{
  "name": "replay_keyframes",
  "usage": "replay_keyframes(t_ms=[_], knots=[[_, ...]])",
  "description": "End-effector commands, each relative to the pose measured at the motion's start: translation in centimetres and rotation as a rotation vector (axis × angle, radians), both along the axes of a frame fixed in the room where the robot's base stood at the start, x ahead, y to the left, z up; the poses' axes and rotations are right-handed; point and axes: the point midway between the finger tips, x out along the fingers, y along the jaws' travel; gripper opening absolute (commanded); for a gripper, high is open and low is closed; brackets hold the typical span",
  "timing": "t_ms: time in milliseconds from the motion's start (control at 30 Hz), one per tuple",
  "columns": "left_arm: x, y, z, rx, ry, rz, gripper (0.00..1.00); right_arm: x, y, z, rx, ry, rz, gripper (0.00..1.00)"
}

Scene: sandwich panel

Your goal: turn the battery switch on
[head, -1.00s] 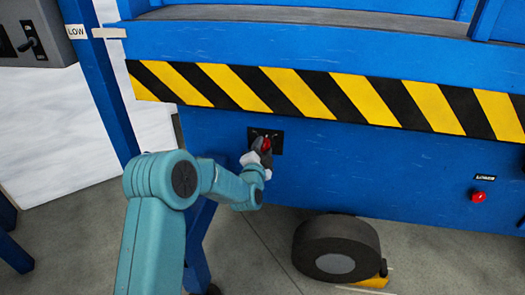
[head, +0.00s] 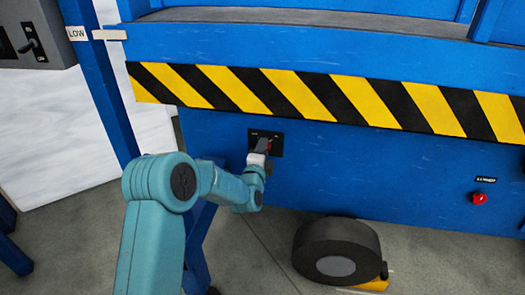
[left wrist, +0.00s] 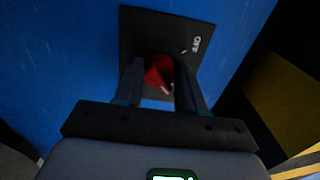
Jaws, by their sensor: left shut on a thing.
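The battery switch is a red knob (left wrist: 158,74) on a black plate (head: 278,142) set in the blue side panel. In the left wrist view the plate (left wrist: 145,28) bears a label reading "OFF" near its edge. My left gripper (head: 264,148) is at the plate and shut on the red knob. In the left wrist view its two fingers (left wrist: 160,85) stand on either side of the knob. The gripper hides most of the knob in the head view. Which mark the knob points to cannot be told. My right gripper is not in view.
A red button (head: 479,198) with a small label sits on the panel at the right. A yellow and black striped band (head: 310,95) runs above the switch. A black wheel (head: 337,250) stands below. A grey box with a lever (head: 32,38) is at the upper left.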

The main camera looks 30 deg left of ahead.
Motion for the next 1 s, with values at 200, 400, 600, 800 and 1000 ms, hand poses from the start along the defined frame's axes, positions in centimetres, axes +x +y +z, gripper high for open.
replay_keyframes(t_ms=[200, 400, 600, 800, 1000], knots=[[0.0, 0.0, -0.1, 0.013, 0.008, -0.001, 0.09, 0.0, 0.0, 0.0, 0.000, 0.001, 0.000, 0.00], [0.0, 0.0, -0.1, 0.012, 0.007, 0.000, 0.09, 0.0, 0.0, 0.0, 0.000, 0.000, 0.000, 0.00], [0.0, 0.0, -0.1, 0.011, 0.007, 0.000, 0.64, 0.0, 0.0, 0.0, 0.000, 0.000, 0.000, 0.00], [0.0, 0.0, 0.0, 0.012, 0.006, 0.000, 0.64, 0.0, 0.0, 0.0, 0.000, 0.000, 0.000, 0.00], [-1.5, -0.6, 0.1, 0.010, 0.007, 0.000, 0.64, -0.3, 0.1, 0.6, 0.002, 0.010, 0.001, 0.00]])
